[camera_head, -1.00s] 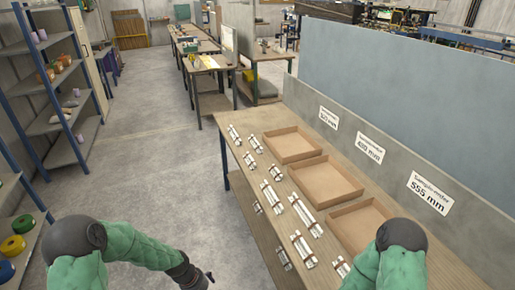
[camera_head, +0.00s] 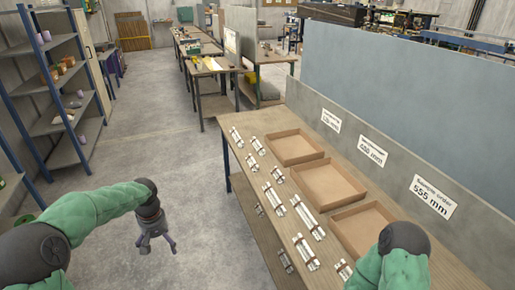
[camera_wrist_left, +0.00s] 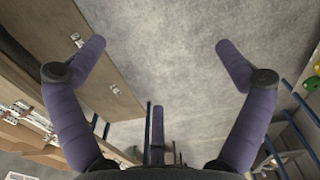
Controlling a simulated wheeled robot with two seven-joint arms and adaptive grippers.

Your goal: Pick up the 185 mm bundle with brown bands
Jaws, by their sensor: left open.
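Longer ones lie nearer, such as one in the middle (camera_head: 308,216). I cannot tell which is the 185 mm one, nor the band colours for sure. My left gripper (camera_head: 158,246) hangs over the floor, left of the table and apart from it. In the left wrist view its purple fingers (camera_wrist_left: 160,45) are spread wide with nothing between them. My right gripper is out of view; only part of that arm shows.
Three open cardboard trays (camera_head: 330,181) stand along the back of the table (camera_head: 247,187), before a grey board with length labels (camera_head: 436,197). A blue-framed shelf (camera_head: 60,123) stands at the left. Grey floor between is clear.

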